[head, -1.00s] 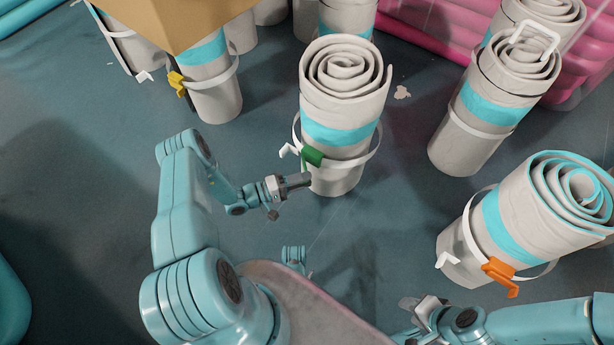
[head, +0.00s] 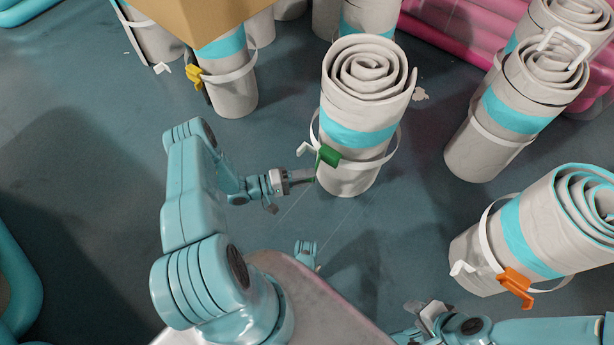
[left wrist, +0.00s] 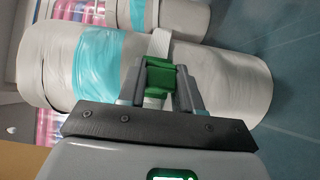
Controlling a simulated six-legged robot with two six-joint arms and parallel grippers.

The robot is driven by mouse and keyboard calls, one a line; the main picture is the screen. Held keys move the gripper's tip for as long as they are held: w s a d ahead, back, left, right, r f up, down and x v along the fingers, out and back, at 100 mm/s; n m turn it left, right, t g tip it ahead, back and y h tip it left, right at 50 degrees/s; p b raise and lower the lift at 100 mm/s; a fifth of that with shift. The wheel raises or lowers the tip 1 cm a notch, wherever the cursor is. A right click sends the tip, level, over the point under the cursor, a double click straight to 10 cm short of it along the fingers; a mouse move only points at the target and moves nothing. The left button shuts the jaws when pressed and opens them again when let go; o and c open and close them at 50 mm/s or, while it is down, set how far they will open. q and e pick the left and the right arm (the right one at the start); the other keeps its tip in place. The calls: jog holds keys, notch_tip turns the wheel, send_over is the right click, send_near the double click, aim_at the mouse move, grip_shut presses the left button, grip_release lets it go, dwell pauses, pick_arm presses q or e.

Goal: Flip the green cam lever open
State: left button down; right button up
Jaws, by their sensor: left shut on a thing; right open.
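The green cam lever (head: 328,155) sits on the white strap (head: 372,162) around the middle upright grey roll (head: 352,112) with its turquoise band. My left gripper (head: 312,175) is at the lever, on the roll's near left side. In the left wrist view the green lever (left wrist: 160,80) is between the two fingers of my left gripper (left wrist: 160,92), which are shut on it. The fingers hide its sides. My right gripper (head: 418,312) is open and empty at the bottom of the head view, far from the lever.
A roll with an orange lever (head: 516,284) stands at the right. More rolls stand at the back right by a pink inflatable (head: 470,40).

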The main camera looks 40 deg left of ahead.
pick_arm(q)
jog(key=shift+w+a, duration=0.1)
jog(key=shift+a, duration=0.2)
jog(key=c, duration=0.8)
grip_release()
jog(key=shift+o, duration=0.2)
jog(key=shift+d, duration=0.1)
jog(key=p+v, duration=0.2)
jog(key=v, duration=1.4)
jog(key=shift+s, duration=0.25)
jog(key=shift+r, duration=0.15)
